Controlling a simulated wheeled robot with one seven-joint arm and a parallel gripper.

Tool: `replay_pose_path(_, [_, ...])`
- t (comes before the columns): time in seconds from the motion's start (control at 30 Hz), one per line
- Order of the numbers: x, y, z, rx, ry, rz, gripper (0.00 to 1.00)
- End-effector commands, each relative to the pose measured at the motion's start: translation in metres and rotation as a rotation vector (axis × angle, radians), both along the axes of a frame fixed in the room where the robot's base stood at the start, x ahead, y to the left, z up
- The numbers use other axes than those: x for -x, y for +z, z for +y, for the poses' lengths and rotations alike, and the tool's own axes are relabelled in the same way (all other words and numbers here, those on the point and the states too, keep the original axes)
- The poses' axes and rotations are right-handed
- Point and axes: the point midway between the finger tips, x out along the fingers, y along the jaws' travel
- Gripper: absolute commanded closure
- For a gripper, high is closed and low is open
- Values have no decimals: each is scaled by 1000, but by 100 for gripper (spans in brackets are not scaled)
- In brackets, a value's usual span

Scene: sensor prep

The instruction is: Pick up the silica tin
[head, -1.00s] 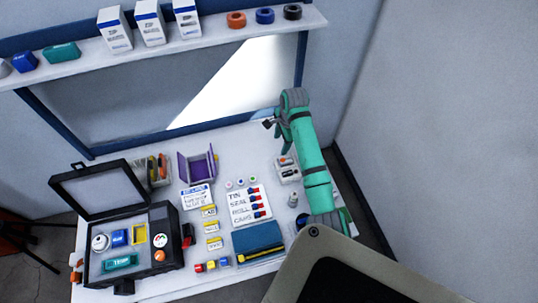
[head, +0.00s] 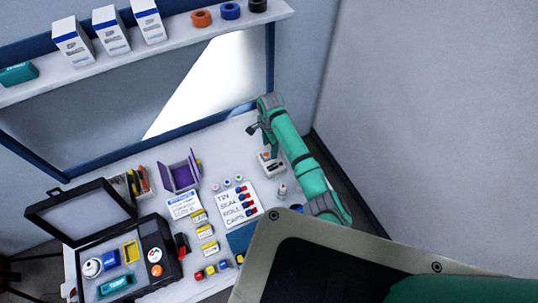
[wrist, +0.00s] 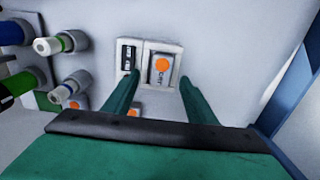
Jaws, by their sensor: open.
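A pale tin with an orange dot (wrist: 161,66), which looks like the silica tin, sits in the right compartment of a small white tray (wrist: 146,43). Its lettering is too small to read. In the head view the white tray (head: 270,168) stands at the back right of the table. My gripper (wrist: 159,76) is open and empty, its two green fingers pointing at the tray with the tin between their lines. In the head view my gripper (head: 252,128) is above and just behind the tray. Whether the fingers touch the tin cannot be told.
A dark-labelled piece (wrist: 127,54) fills the tray's left compartment. Several capped cylinders (wrist: 62,42) lie at the wrist view's left. In the head view, a checklist card (head: 238,203), a purple holder (head: 180,172) and an open black case (head: 150,250) lie left.

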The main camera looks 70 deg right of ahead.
Motion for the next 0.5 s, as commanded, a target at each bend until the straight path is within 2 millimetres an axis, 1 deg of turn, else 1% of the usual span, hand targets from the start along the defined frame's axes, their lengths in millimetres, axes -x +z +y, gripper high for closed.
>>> replay_pose_path(0.1, [2, -17, -1, -2, -2, 2, 48])
replay_pose_path(0.2, [1, -27, -1, -1, -2, 2, 48])
replay_pose_path(0.3, [1, -31, -1, 0, -2, 0, 48])
replay_pose_path(0.5, [0, -31, -1, 0, -1, 0, 48])
